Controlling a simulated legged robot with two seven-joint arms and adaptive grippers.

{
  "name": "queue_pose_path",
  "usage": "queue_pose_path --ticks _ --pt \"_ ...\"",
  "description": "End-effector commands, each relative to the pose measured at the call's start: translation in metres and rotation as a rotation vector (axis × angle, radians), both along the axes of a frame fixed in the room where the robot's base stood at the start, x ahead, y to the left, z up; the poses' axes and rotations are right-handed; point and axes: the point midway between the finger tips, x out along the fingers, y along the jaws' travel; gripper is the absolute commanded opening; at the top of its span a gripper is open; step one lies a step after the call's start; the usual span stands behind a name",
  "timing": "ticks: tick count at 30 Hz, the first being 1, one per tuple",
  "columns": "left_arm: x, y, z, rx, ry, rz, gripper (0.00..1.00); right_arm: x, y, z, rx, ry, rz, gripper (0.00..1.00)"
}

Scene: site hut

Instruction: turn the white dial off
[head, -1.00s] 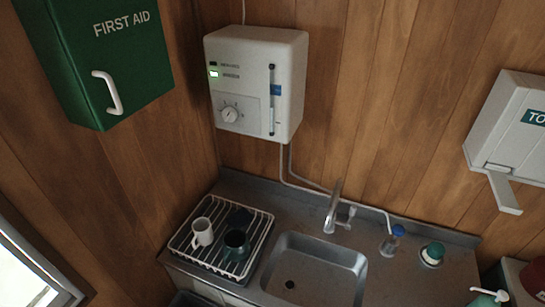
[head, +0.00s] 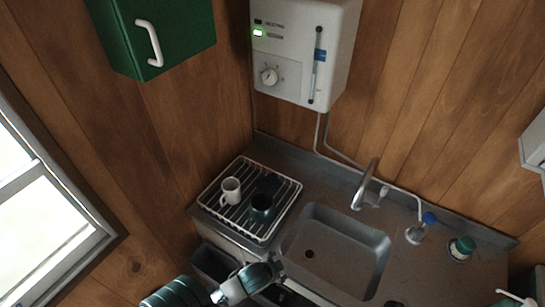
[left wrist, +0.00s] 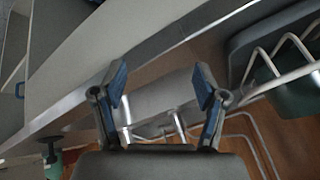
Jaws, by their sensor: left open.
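The white dial (head: 269,76) sits on a grey panel at the lower left of the white wall heater (head: 335,60). A green light shows above it. In the head view my left arm comes in at the bottom, and my left gripper (head: 268,277) is in front of the sink counter, well below the dial. In the left wrist view my left gripper (left wrist: 160,95) is open, with nothing between its blue-padded fingers. The dial is not visible in that view. My right gripper is not in view.
A dish rack (head: 290,190) with a white mug (head: 231,189) and a dark mug (head: 262,205) stands below the heater. The sink (head: 340,245) and tap (head: 366,183) are to its right. A green cabinet (head: 185,30) hangs left of the heater.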

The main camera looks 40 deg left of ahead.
Motion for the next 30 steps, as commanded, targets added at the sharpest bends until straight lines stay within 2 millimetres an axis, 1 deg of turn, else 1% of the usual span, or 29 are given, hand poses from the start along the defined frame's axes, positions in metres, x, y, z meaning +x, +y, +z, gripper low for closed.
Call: queue_pose_path --ticks 1,5,8,11,12,14,15,17,18,20,21,23,24,26,27,30 --pt "0.010 0.004 0.007 0.032 -0.032 -0.036 0.72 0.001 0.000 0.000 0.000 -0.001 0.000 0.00" --pt "0.036 0.012 0.027 0.124 -0.118 -0.135 0.72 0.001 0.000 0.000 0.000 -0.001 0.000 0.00" --pt "0.060 0.020 0.049 0.222 -0.201 -0.234 0.72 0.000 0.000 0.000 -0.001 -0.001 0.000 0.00" --pt "0.092 0.031 0.085 0.381 -0.317 -0.376 0.72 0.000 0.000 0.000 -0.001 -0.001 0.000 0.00" --pt "0.107 0.037 0.104 0.467 -0.370 -0.446 0.72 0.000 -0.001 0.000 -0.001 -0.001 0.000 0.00" --pt "0.127 0.046 0.135 0.609 -0.447 -0.551 0.72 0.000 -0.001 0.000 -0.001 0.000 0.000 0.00" --pt "0.138 0.053 0.156 0.709 -0.490 -0.619 0.72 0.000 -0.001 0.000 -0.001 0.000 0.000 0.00" --pt "0.152 0.063 0.188 0.861 -0.542 -0.715 0.72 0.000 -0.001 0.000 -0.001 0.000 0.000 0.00" --pt "0.159 0.071 0.209 0.966 -0.569 -0.773 0.72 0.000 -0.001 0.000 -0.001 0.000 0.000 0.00" --pt "0.166 0.084 0.240 1.124 -0.597 -0.854 0.72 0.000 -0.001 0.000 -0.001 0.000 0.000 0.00" --pt "0.169 0.093 0.262 1.230 -0.605 -0.903 0.72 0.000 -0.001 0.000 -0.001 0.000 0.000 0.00" --pt "0.171 0.109 0.293 1.391 -0.603 -0.970 0.72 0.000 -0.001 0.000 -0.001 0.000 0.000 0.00" --pt "0.170 0.120 0.314 1.495 -0.591 -1.009 0.72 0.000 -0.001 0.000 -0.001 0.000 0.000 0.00" --pt "0.166 0.137 0.345 1.646 -0.559 -1.058 0.72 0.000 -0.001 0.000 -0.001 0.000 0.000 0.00" --pt "0.161 0.149 0.365 1.741 -0.529 -1.086 0.72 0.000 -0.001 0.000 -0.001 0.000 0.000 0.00" --pt "0.144 0.180 0.410 1.947 -0.430 -1.134 0.72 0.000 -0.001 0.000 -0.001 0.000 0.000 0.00"
